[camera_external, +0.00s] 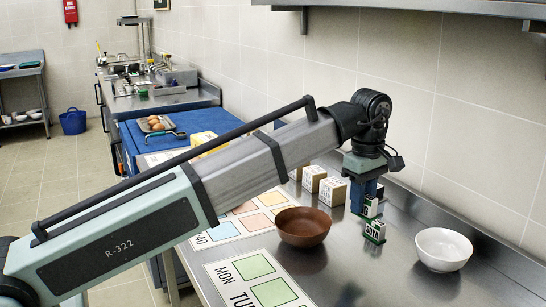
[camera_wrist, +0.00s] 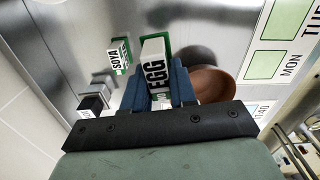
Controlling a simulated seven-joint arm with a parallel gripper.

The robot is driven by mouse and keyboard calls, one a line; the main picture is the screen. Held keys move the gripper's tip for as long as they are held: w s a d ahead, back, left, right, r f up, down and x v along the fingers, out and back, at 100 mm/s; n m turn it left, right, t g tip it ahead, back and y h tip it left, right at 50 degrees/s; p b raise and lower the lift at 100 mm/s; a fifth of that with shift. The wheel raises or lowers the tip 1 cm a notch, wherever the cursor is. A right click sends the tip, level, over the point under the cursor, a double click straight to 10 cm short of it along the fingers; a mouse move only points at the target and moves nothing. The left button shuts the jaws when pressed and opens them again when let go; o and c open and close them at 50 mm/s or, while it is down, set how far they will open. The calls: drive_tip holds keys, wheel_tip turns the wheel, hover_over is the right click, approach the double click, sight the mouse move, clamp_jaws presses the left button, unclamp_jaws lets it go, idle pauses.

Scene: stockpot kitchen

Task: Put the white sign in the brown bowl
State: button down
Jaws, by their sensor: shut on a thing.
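My gripper (camera_external: 367,208) has blue fingers and points down over the steel counter. In the wrist view my gripper (camera_wrist: 164,92) is shut on a white sign (camera_wrist: 155,62) with a green backing that reads "EGG". The sign (camera_external: 372,205) is partly hidden by the fingers in the external view. The brown bowl (camera_external: 302,227) stands on the counter to the left of the gripper and looks empty. It also shows in the wrist view (camera_wrist: 212,84), partly hidden by the right finger.
A second sign (camera_external: 375,231), reading "SOYA" in the wrist view (camera_wrist: 119,55), stands close to the gripper. A white bowl (camera_external: 443,251) is at the right. White lettered blocks (camera_external: 332,191) stand behind, near the wall. Printed sheets with coloured squares (camera_external: 259,280) lie at the left.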

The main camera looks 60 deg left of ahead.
drive_tip(key=n, duration=0.2)
approach(301, 222)
drive_tip(key=w+d+r, duration=0.2)
drive_tip(key=d+r, duration=0.1)
drive_tip(key=d, duration=0.2)
drive_tip(key=s+a+m, duration=0.1)
drive_tip(key=s+a, duration=0.1)
drive_tip(key=s, duration=0.2)
drive_tip(key=shift+d+f+m, duration=0.15)
drive_tip(key=shift+f+m, duration=0.5)
drive_tip(key=shift+f, duration=1.85)
drive_tip(key=shift+d+f+m, duration=0.1)
drive_tip(key=shift+f+m, duration=0.55)
drive_tip(key=shift+f, duration=1.9)
drive_tip(key=shift+f, duration=0.15)
drive_tip(key=c, duration=0.9)
unclamp_jaws()
wheel_tip(301, 222, up, 12)
